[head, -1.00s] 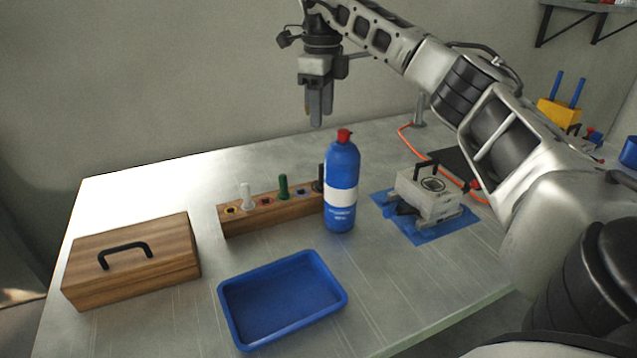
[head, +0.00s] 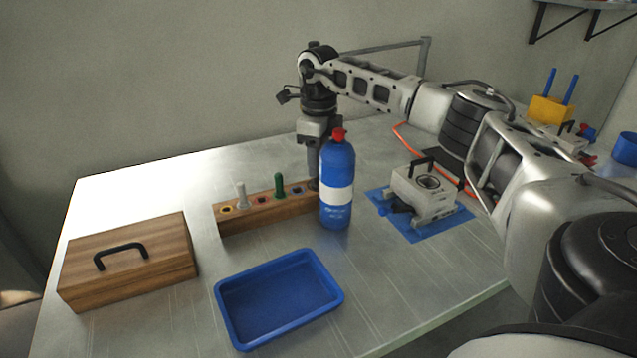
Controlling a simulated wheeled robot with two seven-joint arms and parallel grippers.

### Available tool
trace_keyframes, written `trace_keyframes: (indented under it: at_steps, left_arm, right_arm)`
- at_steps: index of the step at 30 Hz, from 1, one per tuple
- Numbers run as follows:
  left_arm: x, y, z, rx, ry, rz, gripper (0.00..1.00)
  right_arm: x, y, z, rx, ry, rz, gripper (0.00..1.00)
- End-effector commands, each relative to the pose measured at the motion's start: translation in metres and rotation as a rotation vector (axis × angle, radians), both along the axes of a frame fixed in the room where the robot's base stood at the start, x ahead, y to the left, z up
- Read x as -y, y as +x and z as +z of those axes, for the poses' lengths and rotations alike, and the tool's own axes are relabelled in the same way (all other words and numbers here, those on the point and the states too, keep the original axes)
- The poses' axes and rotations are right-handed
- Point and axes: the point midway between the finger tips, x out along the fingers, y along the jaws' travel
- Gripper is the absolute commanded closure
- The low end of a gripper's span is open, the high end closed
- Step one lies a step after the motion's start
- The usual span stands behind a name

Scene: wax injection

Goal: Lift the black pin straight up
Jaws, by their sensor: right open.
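The black pin stood at the right end of the wooden pin rack (head: 262,213); now it is hidden or nearly hidden by my right gripper and the blue bottle. My right gripper (head: 313,180) points straight down at that end of the rack, its fingers low, just behind and left of the bottle. It is open. Whether the pin lies between the fingers cannot be made out. A white pin (head: 241,195) and a green pin (head: 279,186) stand upright in the rack. My left gripper is not in view.
The blue bottle (head: 337,185) with a red cap stands close in front of my right gripper. A blue tray (head: 231,325) lies in front, a wooden box (head: 130,275) at left. A white and grey device (head: 425,189) sits on a blue mat (head: 437,229) at right.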

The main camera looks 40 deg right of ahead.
Motion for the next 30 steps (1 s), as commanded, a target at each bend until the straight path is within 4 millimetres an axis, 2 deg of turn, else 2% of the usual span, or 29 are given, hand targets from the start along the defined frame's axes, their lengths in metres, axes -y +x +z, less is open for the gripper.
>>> trace_keyframes:
  at_steps: [3,6,8,16,19,23,30]
  left_arm:
    - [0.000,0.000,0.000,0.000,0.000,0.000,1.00]
    - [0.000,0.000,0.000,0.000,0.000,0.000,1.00]
    - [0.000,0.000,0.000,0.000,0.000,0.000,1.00]
    - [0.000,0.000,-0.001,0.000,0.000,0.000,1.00]
    - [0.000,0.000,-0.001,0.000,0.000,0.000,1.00]
    - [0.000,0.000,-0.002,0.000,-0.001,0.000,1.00]
    - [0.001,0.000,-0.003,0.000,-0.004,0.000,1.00]
  right_arm:
    - [0.000,0.000,0.000,0.000,0.000,0.000,0.58]
    - [0.000,0.000,0.000,0.000,0.000,0.000,0.86]
    - [0.000,0.000,0.000,0.000,0.000,0.000,1.00]
    - [0.000,0.000,0.001,0.000,0.000,0.000,1.00]
    - [0.000,0.001,0.007,0.002,0.000,0.000,1.00]
    - [0.000,0.001,0.028,0.005,0.001,0.000,1.00]
    - [0.000,0.001,0.077,0.004,0.001,0.000,1.00]
